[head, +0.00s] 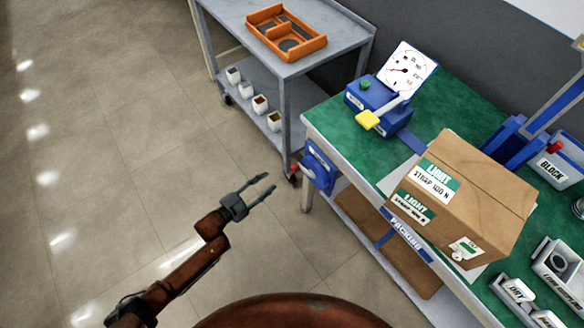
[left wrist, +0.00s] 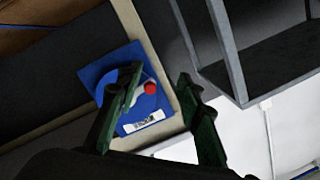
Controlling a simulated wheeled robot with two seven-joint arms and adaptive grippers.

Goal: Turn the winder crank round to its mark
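The winder appears to be the blue box (head: 319,168) on the bench's end face in the head view. Its red knob (head: 294,168) sticks out to the left. In the left wrist view the blue winder plate (left wrist: 123,66) carries a pale curved line, a white label and the red crank knob (left wrist: 151,86). The crank's arm and the mark cannot be clearly told. My left gripper (head: 271,182) is open and empty, left of the knob and apart from it. In the left wrist view its fingers (left wrist: 161,74) stand apart, one overlapping the plate. My right gripper is out of view.
A green-topped bench (head: 330,117) holds a blue device (head: 378,110) with a yellow lever and dial, and a cardboard box (head: 490,185) labelled LIGHT. A grey cart (head: 338,45) with an orange tray (head: 286,13) stands close behind the winder. Floor at left is clear.

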